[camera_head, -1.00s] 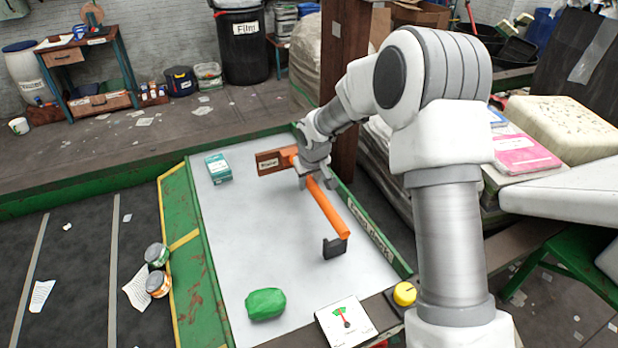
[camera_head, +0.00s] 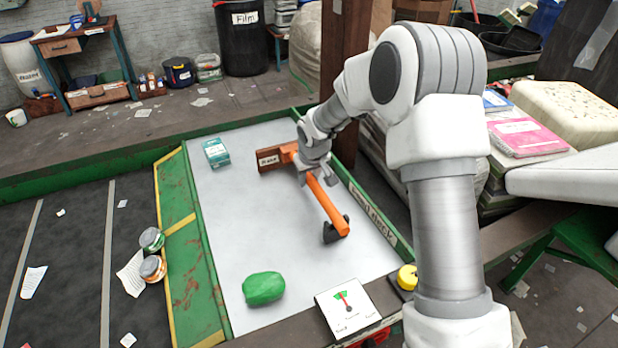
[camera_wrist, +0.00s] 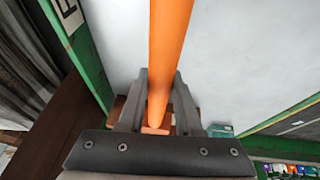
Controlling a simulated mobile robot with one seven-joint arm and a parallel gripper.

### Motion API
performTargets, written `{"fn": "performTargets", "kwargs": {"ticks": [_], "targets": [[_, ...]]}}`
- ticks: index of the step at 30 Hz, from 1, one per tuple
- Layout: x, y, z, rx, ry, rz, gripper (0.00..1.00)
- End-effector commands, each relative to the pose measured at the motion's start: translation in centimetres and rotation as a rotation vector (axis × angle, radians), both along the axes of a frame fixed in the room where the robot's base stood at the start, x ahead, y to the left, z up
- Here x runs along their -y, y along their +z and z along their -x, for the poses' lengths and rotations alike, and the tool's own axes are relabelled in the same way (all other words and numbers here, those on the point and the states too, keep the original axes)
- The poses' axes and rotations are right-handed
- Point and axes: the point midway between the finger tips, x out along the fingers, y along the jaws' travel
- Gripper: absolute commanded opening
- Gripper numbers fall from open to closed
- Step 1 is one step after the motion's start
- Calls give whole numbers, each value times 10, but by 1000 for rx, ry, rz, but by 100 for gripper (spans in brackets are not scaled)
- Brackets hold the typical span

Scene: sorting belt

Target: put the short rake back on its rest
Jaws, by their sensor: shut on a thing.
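The short rake has a straight orange shaft (camera_head: 330,208) and a dark head (camera_head: 334,230) at its near end, by the deck's right side. My gripper (camera_head: 306,178) is shut on the shaft near its far end. In the wrist view, the orange shaft (camera_wrist: 170,45) passes between the two grey fingers of my gripper (camera_wrist: 160,105). A brown wooden block (camera_head: 269,161) with a white label, apparently the rest, stands just left of my gripper. An orange piece shows between block and gripper; I cannot tell whether they touch.
The pale deck (camera_head: 245,215) has green rims. A teal box (camera_head: 216,152) lies at its far left and a green lump (camera_head: 263,288) at its near end. A gauge card (camera_head: 347,306) and yellow knob (camera_head: 407,277) are in front.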

Motion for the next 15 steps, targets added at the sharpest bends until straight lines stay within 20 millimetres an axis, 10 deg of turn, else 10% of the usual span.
{"fn": "performTargets", "kwargs": {"ticks": [2, 3, 7, 15], "targets": [[0, 1, -1, 3, 0, -1, 0], [0, 1, -1, 3, 0, -1, 40], [0, 1, -1, 2, 0, -1, 64], [0, -1, 1, -3, 0, 1, 68]]}}
